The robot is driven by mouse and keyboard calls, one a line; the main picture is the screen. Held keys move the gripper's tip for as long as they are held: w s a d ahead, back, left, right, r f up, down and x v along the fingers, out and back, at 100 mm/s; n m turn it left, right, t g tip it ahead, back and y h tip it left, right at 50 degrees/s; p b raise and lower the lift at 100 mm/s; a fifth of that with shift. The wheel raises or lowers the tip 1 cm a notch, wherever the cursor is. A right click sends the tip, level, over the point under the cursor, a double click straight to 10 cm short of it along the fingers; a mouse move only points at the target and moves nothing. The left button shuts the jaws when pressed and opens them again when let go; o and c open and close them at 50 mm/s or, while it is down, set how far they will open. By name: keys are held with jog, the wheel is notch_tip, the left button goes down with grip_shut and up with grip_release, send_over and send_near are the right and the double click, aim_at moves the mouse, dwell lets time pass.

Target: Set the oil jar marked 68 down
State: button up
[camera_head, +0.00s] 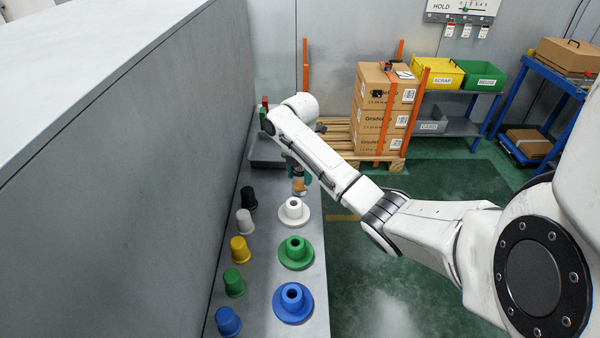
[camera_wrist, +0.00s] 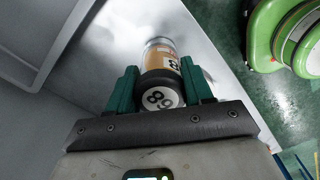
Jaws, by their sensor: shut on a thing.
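The oil jar (camera_head: 299,186) has amber contents and a dark cap. In the wrist view the jar (camera_wrist: 161,57) shows 68 on its cap, upside down in the picture, and a partly visible label on its side. My gripper (camera_head: 298,173) is shut on it, and in the wrist view the teal fingers of the gripper (camera_wrist: 160,88) stand on either side of it. The jar is over the grey bench (camera_head: 262,240), beyond the white flanged hub. I cannot tell whether its base touches the bench.
White (camera_head: 293,210), green (camera_head: 296,252) and blue (camera_head: 293,302) flanged hubs line the bench's right side. Several coloured cups, such as the yellow one (camera_head: 240,249), line its left. A grey tray (camera_head: 264,154) lies at the far end. A tall grey panel (camera_head: 110,170) bounds the left.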

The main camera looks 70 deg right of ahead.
jog(key=shift+f, duration=0.15)
jog(key=o, duration=1.1)
notch_tip(320, 180, up, 12)
jog(key=p, duration=0.4)
